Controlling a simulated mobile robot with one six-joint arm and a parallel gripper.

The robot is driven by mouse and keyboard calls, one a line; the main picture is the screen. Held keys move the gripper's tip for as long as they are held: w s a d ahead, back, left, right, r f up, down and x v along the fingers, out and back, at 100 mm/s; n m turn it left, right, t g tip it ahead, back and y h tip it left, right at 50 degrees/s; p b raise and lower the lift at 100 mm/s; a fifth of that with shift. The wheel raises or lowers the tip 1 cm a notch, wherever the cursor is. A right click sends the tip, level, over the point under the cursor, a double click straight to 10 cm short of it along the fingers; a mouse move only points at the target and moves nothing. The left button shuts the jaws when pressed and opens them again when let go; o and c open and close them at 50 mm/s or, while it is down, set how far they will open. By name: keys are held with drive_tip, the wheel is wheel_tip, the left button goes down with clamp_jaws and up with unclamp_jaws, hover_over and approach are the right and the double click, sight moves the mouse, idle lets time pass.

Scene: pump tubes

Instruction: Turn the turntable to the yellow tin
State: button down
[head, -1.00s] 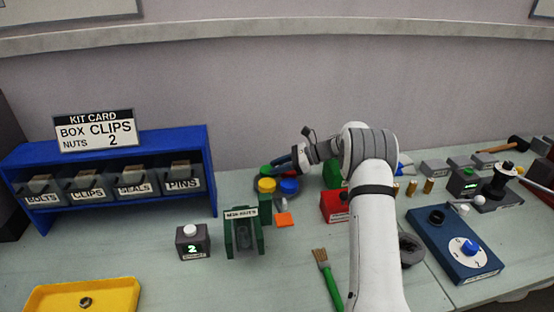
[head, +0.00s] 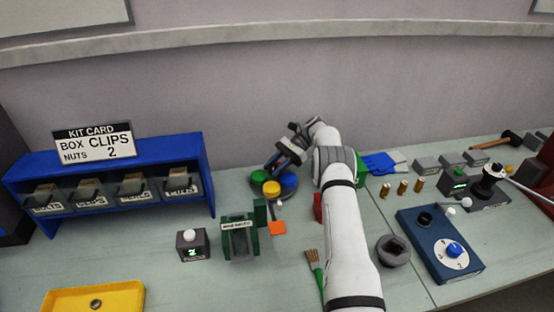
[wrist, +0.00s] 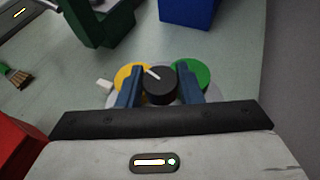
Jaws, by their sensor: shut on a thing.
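The turntable (head: 262,194) is a grey disc carrying a yellow tin (head: 271,188), a green tin (head: 258,177) and a blue tin (head: 288,180). In the wrist view its black centre knob (wrist: 161,90) with a white line sits between the blue fingers of my gripper (wrist: 160,76), which is shut on it. The yellow tin (wrist: 128,75) is left of the knob there, and the green tin (wrist: 191,74) is right. The blue tin is hidden in that view. A small white tab (wrist: 104,86) lies beside the turntable on the yellow tin's side.
A blue bin rack (head: 110,170) is at left. A red box (head: 317,208) is partly hidden by my arm. A brush (head: 314,265) lies in front.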

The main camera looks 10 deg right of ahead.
sight(273, 167)
drive_tip(key=shift+s+a+f+n+g+p, duration=0.1)
drive_tip(key=shift+a+f+n+g+p, duration=0.15)
drive_tip(key=shift+g+p, duration=0.2)
drive_tip(key=c, duration=1.5)
unclamp_jaws()
drive_tip(key=o, duration=0.3)
drive_tip(key=shift+a+r, duration=0.2)
drive_tip(key=shift+o, duration=0.9)
drive_tip(key=shift+d, duration=0.2)
drive_tip(key=shift+r, duration=0.45)
wheel_tip(273, 167, up, 9)
drive_tip(key=p, duration=0.8)
